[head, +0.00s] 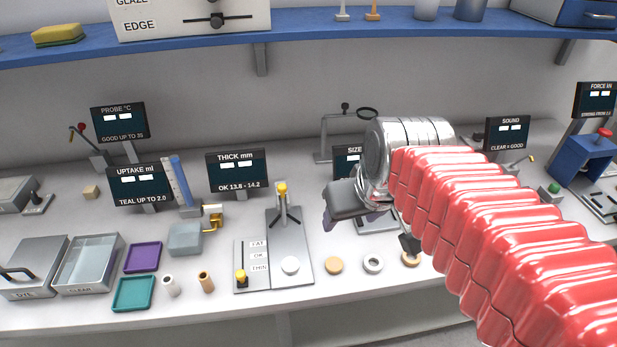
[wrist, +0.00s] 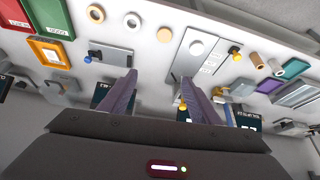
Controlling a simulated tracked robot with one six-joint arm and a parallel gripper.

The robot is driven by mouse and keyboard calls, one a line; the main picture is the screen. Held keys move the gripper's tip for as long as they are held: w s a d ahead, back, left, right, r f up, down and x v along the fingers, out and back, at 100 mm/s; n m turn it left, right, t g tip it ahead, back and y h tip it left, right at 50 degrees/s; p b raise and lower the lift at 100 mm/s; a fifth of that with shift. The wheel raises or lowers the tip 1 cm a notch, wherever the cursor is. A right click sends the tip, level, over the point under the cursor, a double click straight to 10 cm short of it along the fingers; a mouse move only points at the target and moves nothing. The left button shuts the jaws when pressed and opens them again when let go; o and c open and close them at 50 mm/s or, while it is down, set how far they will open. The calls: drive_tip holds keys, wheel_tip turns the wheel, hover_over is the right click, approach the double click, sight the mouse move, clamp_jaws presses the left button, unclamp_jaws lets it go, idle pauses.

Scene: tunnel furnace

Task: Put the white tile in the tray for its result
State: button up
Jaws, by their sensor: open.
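A white round tile (head: 290,265) lies flat on the grey plate of the thickness gauge (head: 305,240), at its front. The tile also shows in the wrist view (wrist: 196,48), right of and beyond my fingers. My gripper (wrist: 158,78) is open and empty, its two fingers apart over bare bench. In the head view it is right of the gauge, above the bench, partly hidden by my arm. The wrist view shows a green tray (wrist: 48,15), a red tray (wrist: 14,14) and an orange tray (wrist: 50,52).
A tan disc (head: 334,265), a white ring (head: 373,262) and a tan ring (head: 410,259) lie right of the gauge. A purple tray (head: 142,257) and a teal tray (head: 133,293) lie left. The THICK display (head: 237,171) reads OK 13.8 - 14.2.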

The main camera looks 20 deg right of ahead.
drive_tip(key=s+a+f, duration=0.1)
drive_tip(key=s+a, duration=0.2)
drive_tip(key=s, duration=0.1)
drive_tip(key=shift+s+a+f, duration=0.2)
drive_tip(key=shift+s+f, duration=0.15)
drive_tip(key=shift+s, duration=0.05)
idle(0.9)
